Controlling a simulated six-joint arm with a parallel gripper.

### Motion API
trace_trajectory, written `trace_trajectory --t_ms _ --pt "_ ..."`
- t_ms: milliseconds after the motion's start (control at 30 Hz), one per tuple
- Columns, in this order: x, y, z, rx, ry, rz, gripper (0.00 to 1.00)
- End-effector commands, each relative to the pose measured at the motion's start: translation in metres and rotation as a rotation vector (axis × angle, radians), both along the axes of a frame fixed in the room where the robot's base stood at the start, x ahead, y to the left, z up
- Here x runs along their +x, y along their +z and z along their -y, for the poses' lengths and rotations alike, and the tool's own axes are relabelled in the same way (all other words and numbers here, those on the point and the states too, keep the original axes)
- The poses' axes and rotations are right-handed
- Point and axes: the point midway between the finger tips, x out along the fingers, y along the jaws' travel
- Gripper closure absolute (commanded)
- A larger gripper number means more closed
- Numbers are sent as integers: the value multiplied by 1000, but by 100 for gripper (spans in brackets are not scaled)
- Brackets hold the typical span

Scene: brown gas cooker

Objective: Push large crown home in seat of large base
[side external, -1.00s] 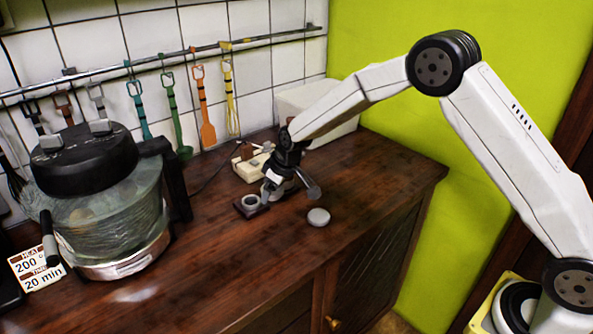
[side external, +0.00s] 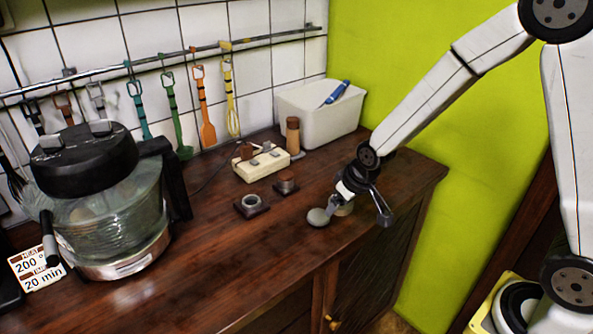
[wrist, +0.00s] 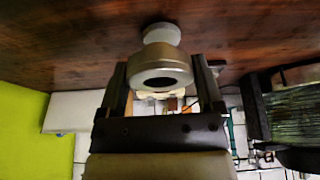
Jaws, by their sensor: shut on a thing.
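My gripper (wrist: 162,88) is shut on a metallic ring-shaped piece with a dark hole, likely the large crown (wrist: 150,57). In the side external view my gripper (side external: 333,206) is low over the right part of the counter, where the held piece (side external: 344,210) is partly hidden. A grey disc (side external: 318,217) is just left of my fingers; it also shows beyond the ring in the wrist view (wrist: 162,33). A dark square base with a pale ring seat (side external: 251,204), perhaps the large base, stands apart to the left. A second base with a brown knob-like top (side external: 286,183) is behind it.
A cream block with small parts (side external: 260,164), a brown-topped jar (side external: 293,136) and a white bin (side external: 318,116) stand behind. A large glass cooker (side external: 108,215) fills the left. The front counter between cooker and gripper is clear.

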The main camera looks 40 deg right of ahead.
Motion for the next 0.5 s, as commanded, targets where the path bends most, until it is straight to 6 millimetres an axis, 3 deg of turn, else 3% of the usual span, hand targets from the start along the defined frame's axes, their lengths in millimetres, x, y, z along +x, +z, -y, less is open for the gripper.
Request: trace_trajectory --t_ms 200,500 --pt "-18 1 4 5 -27 4 72" --pt "-20 1 4 6 -29 4 72"
